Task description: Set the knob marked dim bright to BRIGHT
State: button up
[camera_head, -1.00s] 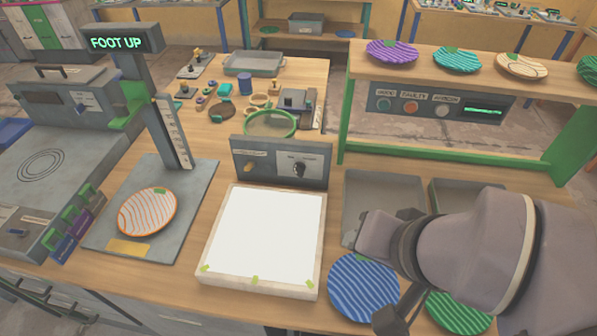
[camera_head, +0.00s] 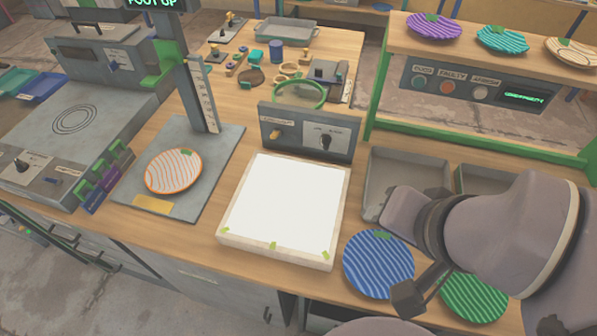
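A grey control panel (camera_head: 307,133) stands at the back edge of a lit white light box (camera_head: 284,203). On its right side is a dark knob (camera_head: 325,141) on a white label plate; the label text is too small to read, and the knob's pointer setting cannot be made out. A tan switch or lever (camera_head: 275,134) is on the panel's left side. My arm comes in from the right, and a dark part at my gripper (camera_head: 408,298) shows over the plates, right of and nearer than the panel. Its fingers cannot be made out clearly.
A blue plate (camera_head: 379,265) and a green plate (camera_head: 474,297) lie at the front right. Grey trays (camera_head: 405,163) are behind my arm. An orange-striped plate (camera_head: 173,171) sits on a stand at left. A green ring (camera_head: 299,92) is behind the panel.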

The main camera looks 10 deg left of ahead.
aim_at(325, 140)
jog(key=j, duration=0.4)
jog(key=k+j+z, duration=0.1)
jog(key=j, duration=0.3)
jog(key=k+j+z, duration=0.1)
jog(key=j, duration=0.3)
jog(key=k+j, duration=0.1)
jog(key=j, duration=0.3)
jog(key=k+j+z, duration=0.1)
jog(key=j, duration=0.3)
jog(key=k+j, duration=0.1)
jog(key=j, duration=0.25)
jog(key=i+l, duration=0.5)
jog(key=l, duration=0.15)
